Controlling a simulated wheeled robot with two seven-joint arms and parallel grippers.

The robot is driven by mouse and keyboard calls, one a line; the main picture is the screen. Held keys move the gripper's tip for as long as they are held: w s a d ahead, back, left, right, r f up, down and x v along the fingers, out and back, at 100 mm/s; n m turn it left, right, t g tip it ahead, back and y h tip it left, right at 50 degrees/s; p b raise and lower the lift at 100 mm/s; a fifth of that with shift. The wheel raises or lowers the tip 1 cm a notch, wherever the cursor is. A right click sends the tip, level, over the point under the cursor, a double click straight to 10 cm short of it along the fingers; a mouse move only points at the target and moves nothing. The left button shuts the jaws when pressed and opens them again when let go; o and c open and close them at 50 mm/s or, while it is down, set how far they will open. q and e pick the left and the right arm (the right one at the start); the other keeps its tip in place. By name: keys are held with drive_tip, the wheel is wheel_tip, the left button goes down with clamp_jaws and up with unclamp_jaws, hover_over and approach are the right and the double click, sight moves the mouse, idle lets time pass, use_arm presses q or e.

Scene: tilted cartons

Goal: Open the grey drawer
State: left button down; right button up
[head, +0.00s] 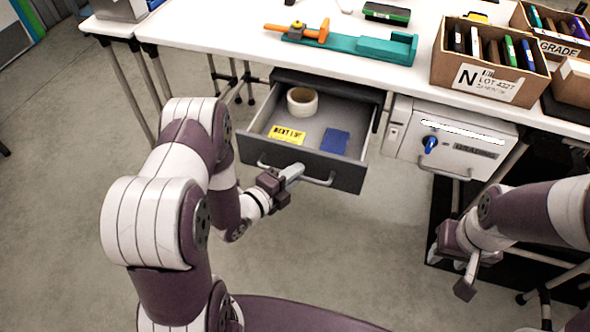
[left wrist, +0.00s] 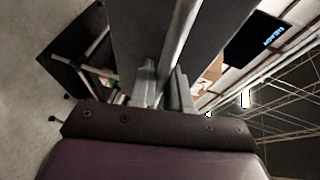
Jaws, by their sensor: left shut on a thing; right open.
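The grey drawer (head: 308,165) hangs under the white table and is pulled out, its inside open to view. It holds a tape roll (head: 302,101), a yellow card (head: 287,135) and a blue card (head: 335,142). My left gripper (head: 292,173) is shut on the bar handle (head: 318,180) at the drawer's front. In the left wrist view the handle bar (left wrist: 178,50) runs between the two fingers (left wrist: 162,88). My right gripper (head: 466,276) is open and empty, low at the right, apart from the drawer.
A light grey box with a blue knob (head: 455,140) is under the table, right of the drawer. A cardboard carton of books (head: 490,62) and a teal and orange tool (head: 345,42) are on the white table (head: 225,30). The floor (head: 60,200) at left is clear.

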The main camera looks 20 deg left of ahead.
use_arm(q)
drive_tip(key=c, duration=1.2)
unclamp_jaws()
drive_tip(key=shift+o, duration=0.2)
drive_tip(key=p+v, duration=0.1)
drive_tip(key=v, duration=1.1)
drive_tip(key=shift+s+a, duration=0.2)
drive_tip(key=shift+s, duration=0.1)
